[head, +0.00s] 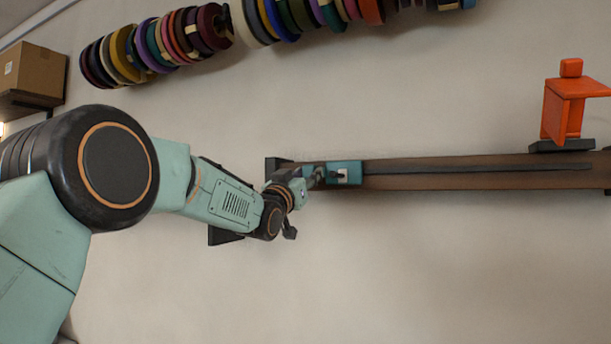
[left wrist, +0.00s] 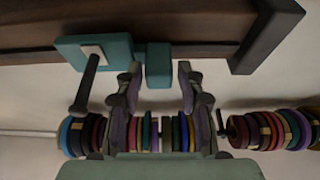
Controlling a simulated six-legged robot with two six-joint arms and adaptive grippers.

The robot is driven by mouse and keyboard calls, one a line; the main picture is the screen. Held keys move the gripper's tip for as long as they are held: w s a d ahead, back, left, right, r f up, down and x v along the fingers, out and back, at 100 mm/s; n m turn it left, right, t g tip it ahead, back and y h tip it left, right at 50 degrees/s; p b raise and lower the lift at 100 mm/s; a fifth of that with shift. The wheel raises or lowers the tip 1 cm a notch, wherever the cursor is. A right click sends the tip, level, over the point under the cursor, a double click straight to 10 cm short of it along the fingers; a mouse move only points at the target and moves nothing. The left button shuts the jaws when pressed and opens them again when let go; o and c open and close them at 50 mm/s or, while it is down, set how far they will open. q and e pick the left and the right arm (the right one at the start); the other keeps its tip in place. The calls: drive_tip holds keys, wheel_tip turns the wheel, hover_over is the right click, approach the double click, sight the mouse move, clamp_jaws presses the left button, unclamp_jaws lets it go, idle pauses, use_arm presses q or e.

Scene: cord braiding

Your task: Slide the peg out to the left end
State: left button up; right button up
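A long brown rail (head: 450,173) with a dark slot runs across the wall. A teal block (head: 350,168) sits on it near its left end, with a dark peg (head: 337,175) sticking out. In the left wrist view the teal block (left wrist: 115,48) shows a pale square plate, the dark peg (left wrist: 88,85) and a smaller teal lug (left wrist: 158,65) at its side. My left gripper (head: 314,177) is beside the block, toward the rail's left end. Its fingers (left wrist: 160,75) are apart, with the lug between or just beyond their tips; contact cannot be told. My right gripper is not in view.
A dark end stop (left wrist: 265,35) closes the rail's near end; it shows at the rail's left (head: 274,164). An orange bracket-like piece (head: 568,100) stands at the rail's right. Coloured spools (head: 155,45) hang above. A cardboard box (head: 35,70) is at upper left.

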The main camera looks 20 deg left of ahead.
use_arm(q)
drive_tip(key=shift+o, duration=0.8)
drive_tip(key=shift+r, duration=0.15)
drive_tip(key=shift+s, duration=0.5)
drive_tip(key=v, duration=1.1)
drive_tip(key=shift+w+f, duration=0.1)
drive_tip(key=shift+f, duration=0.15)
